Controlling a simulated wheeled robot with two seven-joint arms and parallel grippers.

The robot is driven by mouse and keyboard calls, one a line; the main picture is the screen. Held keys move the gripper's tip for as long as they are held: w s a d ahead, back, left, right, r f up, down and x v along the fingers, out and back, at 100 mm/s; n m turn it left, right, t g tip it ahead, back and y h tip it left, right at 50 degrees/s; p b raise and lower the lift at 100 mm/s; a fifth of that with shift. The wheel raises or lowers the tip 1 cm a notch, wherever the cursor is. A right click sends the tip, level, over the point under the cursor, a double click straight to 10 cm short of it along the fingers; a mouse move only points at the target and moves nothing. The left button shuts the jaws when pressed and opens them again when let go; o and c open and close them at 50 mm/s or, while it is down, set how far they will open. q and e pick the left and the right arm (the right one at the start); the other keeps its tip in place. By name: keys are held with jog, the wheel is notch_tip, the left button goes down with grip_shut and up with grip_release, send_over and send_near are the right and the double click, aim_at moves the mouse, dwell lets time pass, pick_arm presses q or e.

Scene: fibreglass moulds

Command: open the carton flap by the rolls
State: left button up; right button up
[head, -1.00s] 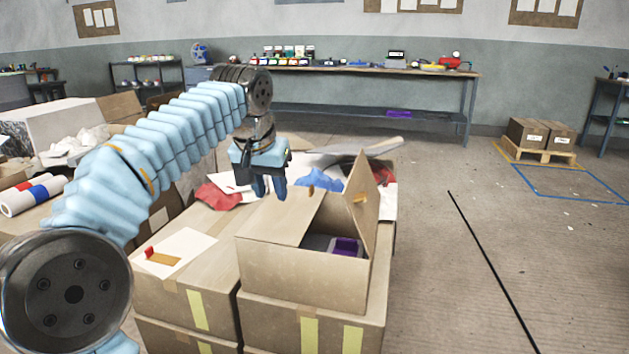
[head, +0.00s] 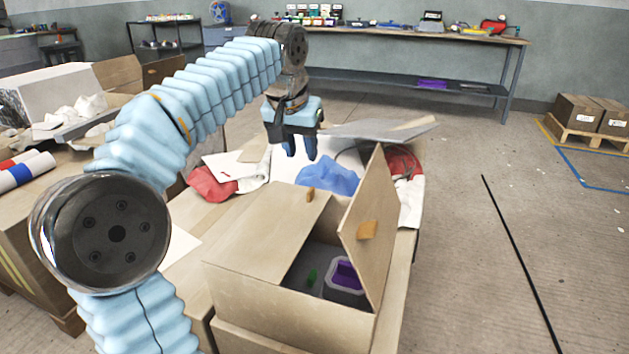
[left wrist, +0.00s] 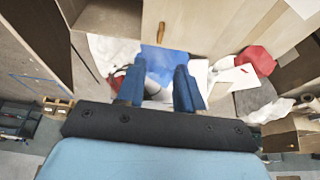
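The open-topped carton (head: 265,280) stands in the lower middle of the head view. Its left flap (head: 265,222), on the side of the rolls (head: 25,170), lies nearly flat over part of the opening and has an orange-brown tab (head: 310,195) at its far end. The right flap (head: 368,215) stands up steeply with another tab (head: 367,230). My left gripper (head: 300,150) is beyond the carton, fingers down, apart from the flap and empty. In the left wrist view the fingers (left wrist: 158,90) are spread, with the flap (left wrist: 215,25) and its tab (left wrist: 160,32) ahead. My right gripper is not in view.
A grey container with purple inside (head: 345,278) sits in the carton. Blue cloth (head: 330,177), red cloth (head: 212,182) and white sheets lie behind it. A grey panel (head: 375,129) lies behind the right flap.

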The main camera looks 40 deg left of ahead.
aim_at(311, 189)
pick_arm(q)
jog(key=b+x, duration=0.2)
jog(key=x, duration=1)
jog(key=shift+f, duration=0.4)
grip_shut()
dwell(0.7)
